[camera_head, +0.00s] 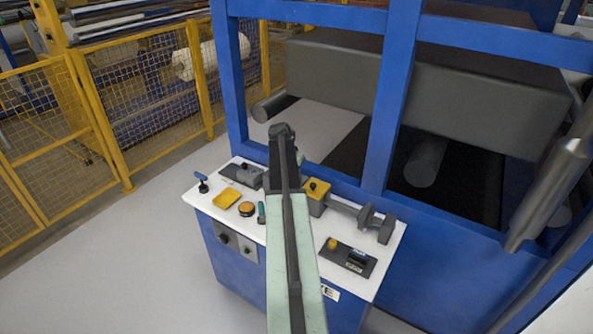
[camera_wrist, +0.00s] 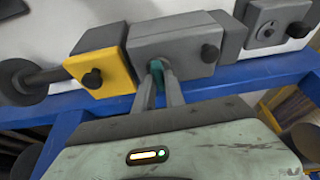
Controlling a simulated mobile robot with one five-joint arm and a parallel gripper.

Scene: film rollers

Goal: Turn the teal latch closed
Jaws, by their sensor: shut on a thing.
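The teal latch (camera_wrist: 157,70) shows in the wrist view as a small teal piece between my fingertips, in front of a grey box (camera_wrist: 172,50) with a dark round knob. My gripper (camera_wrist: 158,80) is shut on it, and the fingers cover most of it. How far the latch is turned cannot be told. In the head view my arm hides the latch and the fingers.
A yellow block (camera_wrist: 101,72) with a dark knob sits left of the grey box. In the head view, the white worktop (camera_head: 205,198) carries a yellow tray (camera_head: 227,199), an orange button (camera_head: 247,209) and a dark plate (camera_head: 347,258). Blue posts (camera_head: 395,95) stand behind.

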